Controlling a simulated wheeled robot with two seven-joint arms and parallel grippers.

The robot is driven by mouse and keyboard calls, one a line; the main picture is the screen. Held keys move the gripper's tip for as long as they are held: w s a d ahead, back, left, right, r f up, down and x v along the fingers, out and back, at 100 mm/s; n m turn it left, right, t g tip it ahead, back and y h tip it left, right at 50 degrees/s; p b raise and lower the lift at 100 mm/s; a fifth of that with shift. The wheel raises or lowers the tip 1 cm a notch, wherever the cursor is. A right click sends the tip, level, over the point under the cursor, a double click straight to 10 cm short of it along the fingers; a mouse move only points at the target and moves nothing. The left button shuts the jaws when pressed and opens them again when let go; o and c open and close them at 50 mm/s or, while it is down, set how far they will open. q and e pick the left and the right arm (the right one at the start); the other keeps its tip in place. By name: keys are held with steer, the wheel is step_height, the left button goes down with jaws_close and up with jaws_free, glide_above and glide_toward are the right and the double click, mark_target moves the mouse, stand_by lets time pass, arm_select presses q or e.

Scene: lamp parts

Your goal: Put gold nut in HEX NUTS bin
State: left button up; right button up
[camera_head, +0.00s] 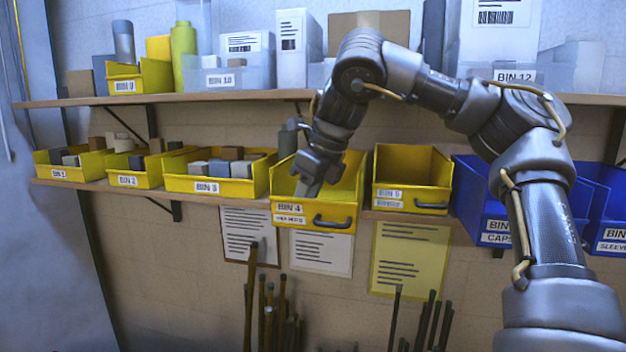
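The yellow bin labelled BIN 4 (334,217) sits on the lower shelf, with a dark handle and a second, small label that seems to read HEX NUTS. My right arm comes in from the right, and its gripper (308,188) points down into the open top of this bin, at its left side. The fingers are small and partly blend with the bin, so I cannot tell whether they are open or shut. No gold nut can be made out; the gripper and the bin's front wall may hide it. My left gripper is not in view.
Yellow BIN 5 (411,199) stands to the right and yellow BIN 3 (208,187) to the left, filled with blocks. Blue bins (487,222) stand farther right, partly behind my arm. The upper shelf (180,98) with boxes runs above; rods stand below.

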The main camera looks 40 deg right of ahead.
steer(key=v, duration=1.1)
steer(key=shift+r, duration=0.35)
